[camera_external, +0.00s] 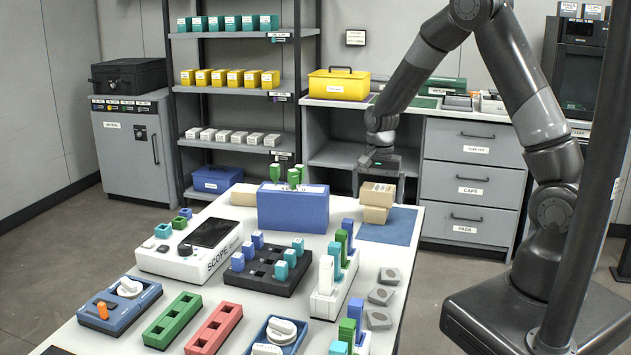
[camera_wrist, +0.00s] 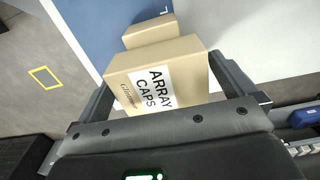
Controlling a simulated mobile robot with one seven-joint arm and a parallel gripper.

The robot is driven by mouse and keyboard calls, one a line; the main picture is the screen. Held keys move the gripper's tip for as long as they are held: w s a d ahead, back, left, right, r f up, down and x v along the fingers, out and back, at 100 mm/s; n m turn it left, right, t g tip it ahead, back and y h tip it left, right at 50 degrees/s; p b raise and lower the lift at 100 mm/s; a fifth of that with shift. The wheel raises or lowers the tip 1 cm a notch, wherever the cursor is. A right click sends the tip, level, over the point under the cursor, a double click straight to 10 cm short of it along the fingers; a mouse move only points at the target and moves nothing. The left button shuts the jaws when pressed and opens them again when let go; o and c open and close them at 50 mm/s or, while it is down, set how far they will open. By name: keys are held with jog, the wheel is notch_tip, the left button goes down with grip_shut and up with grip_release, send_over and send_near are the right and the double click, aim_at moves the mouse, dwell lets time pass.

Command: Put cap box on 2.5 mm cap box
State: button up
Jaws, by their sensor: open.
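A cardboard box labelled "ARRAY CAPS" (camera_wrist: 150,90) lies between my gripper's fingers in the wrist view. In the external view this upper box (camera_external: 377,194) appears to rest on a second cardboard box (camera_external: 375,215). The second box also shows partly behind it in the wrist view (camera_wrist: 150,31); its label is hidden. My gripper (camera_external: 379,170) is open just above the upper box. In the wrist view its fingers (camera_wrist: 162,75) stand on either side of the box; whether they touch it I cannot tell.
A white rack with coloured pieces (camera_external: 330,297) and grey blocks (camera_external: 381,295) are nearer the camera.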

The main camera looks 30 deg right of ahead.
aim_at(379, 187)
notch_tip(379, 187, up, 12)
jog(key=s+d+r+n+t, duration=0.3)
jog(key=s+d+r+n, duration=0.15)
jog(key=s+r, duration=0.65)
jog(key=s+d+r+n+t, duration=0.1)
jog(key=s+d+n, duration=0.1)
jog(key=s, duration=0.5)
jog(key=s+d+r+n+t, duration=0.1)
jog(key=s+d+r+n, duration=0.1)
jog(key=s, duration=0.5)
jog(key=shift+s+d+r+t, duration=0.15)
jog(key=shift+s+d+t, duration=0.05)
jog(key=shift+d+t, duration=0.15)
jog(key=shift+n, duration=0.25)
